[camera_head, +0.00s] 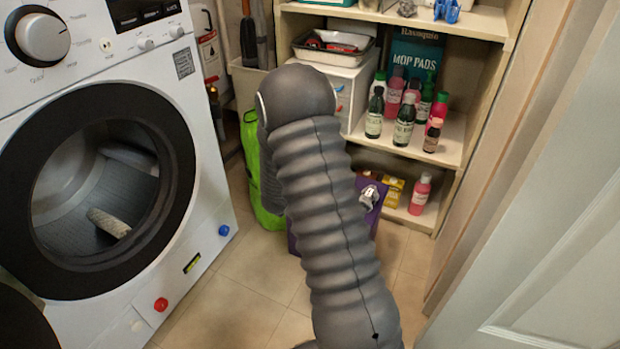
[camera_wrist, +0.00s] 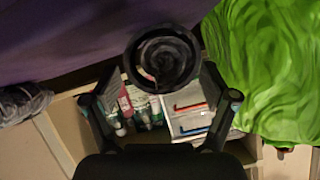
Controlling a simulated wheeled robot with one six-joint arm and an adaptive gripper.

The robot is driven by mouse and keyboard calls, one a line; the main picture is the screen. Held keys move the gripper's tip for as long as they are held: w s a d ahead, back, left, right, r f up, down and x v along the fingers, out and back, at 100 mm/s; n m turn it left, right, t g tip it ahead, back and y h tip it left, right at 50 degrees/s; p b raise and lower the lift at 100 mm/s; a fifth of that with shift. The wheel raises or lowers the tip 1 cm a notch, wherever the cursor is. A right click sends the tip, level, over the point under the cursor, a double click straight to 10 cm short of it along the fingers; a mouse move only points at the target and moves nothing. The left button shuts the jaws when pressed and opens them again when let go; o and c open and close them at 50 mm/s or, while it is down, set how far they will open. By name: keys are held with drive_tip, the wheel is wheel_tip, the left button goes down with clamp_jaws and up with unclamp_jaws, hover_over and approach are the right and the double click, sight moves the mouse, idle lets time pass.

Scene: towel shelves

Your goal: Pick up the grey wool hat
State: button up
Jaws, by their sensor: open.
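A small grey, knitted-looking thing (camera_wrist: 22,102), perhaps the grey wool hat, is at the left edge of the wrist view, partly cut off. A small grey-white thing (camera_head: 368,195) by the purple container in the head view may be the same one. My gripper (camera_wrist: 165,68) is open, its two fingers spread wide. The grey thing is outside them, to the left. Between the fingertips shows a dark round ringed thing (camera_wrist: 162,60); I cannot tell what it is or whether it is touched. My arm hides the gripper in the head view.
A purple container (camera_head: 357,215) and a green bag (camera_head: 252,165) stand on the floor beyond my arm. A shelf unit (camera_head: 452,140) holds several bottles. A washing machine (camera_head: 205,160) stands at the left, a pale door (camera_head: 560,270) at the right. Some tiled floor (camera_head: 235,310) is clear.

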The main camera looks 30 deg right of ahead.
drive_tip(key=shift+x, duration=1.45)
drive_tip(key=shift+c, duration=0.2)
drive_tip(key=c, duration=1.3)
drive_tip(key=shift+o, duration=0.2)
drive_tip(key=shift+r, duration=0.15)
